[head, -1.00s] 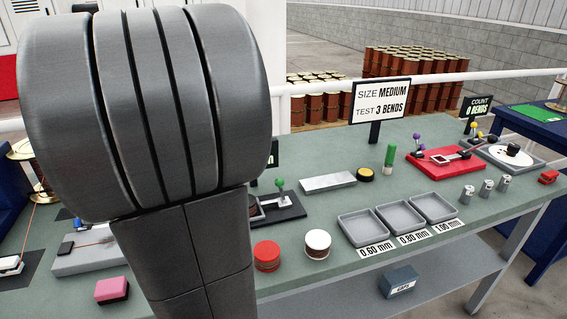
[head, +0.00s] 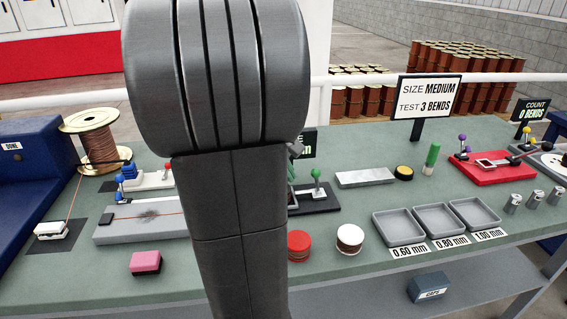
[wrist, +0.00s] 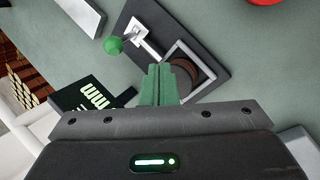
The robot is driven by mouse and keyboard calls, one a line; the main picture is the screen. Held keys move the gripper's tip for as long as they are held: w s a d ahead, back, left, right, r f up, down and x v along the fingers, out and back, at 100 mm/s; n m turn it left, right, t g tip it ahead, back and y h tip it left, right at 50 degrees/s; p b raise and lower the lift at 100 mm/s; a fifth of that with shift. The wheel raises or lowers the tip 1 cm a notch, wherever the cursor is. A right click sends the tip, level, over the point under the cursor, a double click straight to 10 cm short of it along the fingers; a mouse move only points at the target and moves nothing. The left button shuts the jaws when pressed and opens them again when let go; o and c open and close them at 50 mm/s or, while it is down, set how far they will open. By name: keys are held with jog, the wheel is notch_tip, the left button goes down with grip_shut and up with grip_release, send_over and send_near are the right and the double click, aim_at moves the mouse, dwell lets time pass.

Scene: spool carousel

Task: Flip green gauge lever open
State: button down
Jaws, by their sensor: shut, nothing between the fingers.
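The green gauge lever shows as a round green knob (wrist: 113,45) on a pale metal arm in the wrist view. It is mounted on a black gauge base (wrist: 198,28), with a square metal frame around a dark brown round piece. In the head view the green knob (head: 316,174) stands up from the black base (head: 322,199), partly behind my arm. My gripper (wrist: 160,72) has green fingers, shut together and empty. In the wrist view they overlap the base's near edge, right of and below the knob, apart from it.
A small black sign (wrist: 88,100) is near the fingers at left. A red spool (head: 299,245) and white spool (head: 349,239) stand in front of the gauge. A grey plate (head: 365,178) and trays (head: 398,228) lie to its right.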

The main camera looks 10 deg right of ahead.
aim_at(317, 182)
jog(key=x, duration=0.4)
jog(key=shift+w+d+r, duration=0.25)
jog(key=shift+w+d, duration=0.05)
jog(key=shift+d, duration=0.2)
jog(key=shift+w+d+r, duration=0.2)
jog(key=shift+w+d, duration=0.15)
jog(key=shift+d, duration=0.15)
jog(key=shift+w+d+r+p, duration=0.1)
jog(key=shift+w+d+p, duration=0.25)
jog(key=shift+d, duration=0.25)
jog(key=shift+r, duration=0.1)
jog(key=shift+d+r+y+p, duration=0.1)
jog(key=shift+d+y+p, duration=0.2)
jog(key=shift+p, duration=0.6)
